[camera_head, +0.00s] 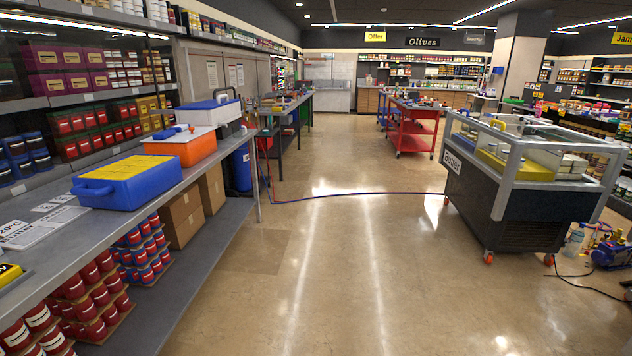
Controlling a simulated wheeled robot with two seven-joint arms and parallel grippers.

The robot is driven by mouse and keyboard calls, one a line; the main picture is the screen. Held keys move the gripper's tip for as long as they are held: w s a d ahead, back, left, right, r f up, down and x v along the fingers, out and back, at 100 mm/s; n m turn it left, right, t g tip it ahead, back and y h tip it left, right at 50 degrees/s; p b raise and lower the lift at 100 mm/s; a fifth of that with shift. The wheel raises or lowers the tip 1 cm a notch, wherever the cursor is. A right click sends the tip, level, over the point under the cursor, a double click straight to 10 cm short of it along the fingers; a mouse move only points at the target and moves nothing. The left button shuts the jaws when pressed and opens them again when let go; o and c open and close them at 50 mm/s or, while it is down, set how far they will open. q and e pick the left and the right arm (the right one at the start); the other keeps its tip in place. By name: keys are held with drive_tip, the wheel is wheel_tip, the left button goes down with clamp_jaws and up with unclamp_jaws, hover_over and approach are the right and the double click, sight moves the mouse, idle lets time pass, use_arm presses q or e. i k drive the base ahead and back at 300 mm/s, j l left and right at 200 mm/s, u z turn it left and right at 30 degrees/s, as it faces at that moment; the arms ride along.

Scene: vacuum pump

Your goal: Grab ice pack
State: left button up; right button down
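I cannot pick out an ice pack with certainty. A blue box with a yellow top (128,184) stands on the grey counter at the left. Behind it stands an orange box with a white lid (190,150), with a small blue object (168,132) on the lid. A white and blue box (210,110) stands farther back on the same counter. What these boxes hold inside is hidden. Neither of my grippers shows in the head view.
The counter (235,150) runs along the left, with cans and cartons below. A display case (510,230) on wheels stands at the right, near a blue pump (610,257). A hose (350,193) crosses the floor. The middle floor (340,270) is clear.

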sight(179, 128)
drive_tip(key=i, duration=0.95)
drive_tip(key=i+l, duration=0.1)
drive_tip(key=i, duration=0.85)
drive_tip(key=i+u, duration=0.1)
drive_tip(key=i, duration=0.85)
drive_tip(key=l, duration=0.05)
